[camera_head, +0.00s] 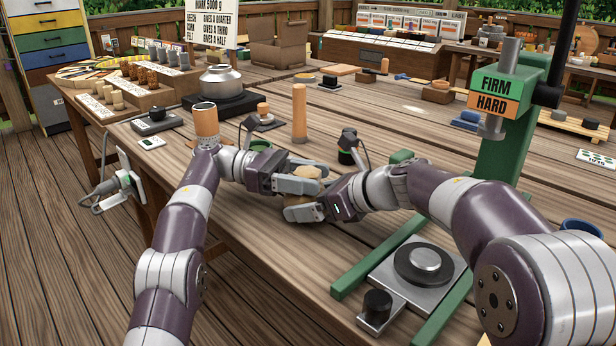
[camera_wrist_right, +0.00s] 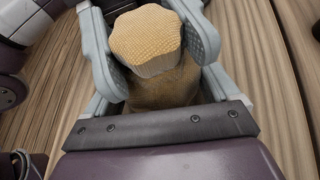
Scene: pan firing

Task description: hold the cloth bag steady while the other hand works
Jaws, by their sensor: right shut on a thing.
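The tan woven cloth bag (camera_wrist_right: 147,38) shows large in the right wrist view, with a bulging round top and more cloth below. In the head view only small tan patches of the bag (camera_head: 307,172) show among the grippers, above the table. My right gripper (camera_head: 298,200) is shut on the bag, with one grey finger on either side of it; its fingers also show in the right wrist view (camera_wrist_right: 150,55). My left gripper (camera_head: 296,168) is close beside the bag from the left. Its fingertips are largely hidden, so its opening and contact cannot be told.
A tan cylinder (camera_head: 299,112) stands behind the grippers. A steel pot (camera_head: 221,80) is at the back left. Bare planks (camera_head: 250,230) lie in front of the grippers.

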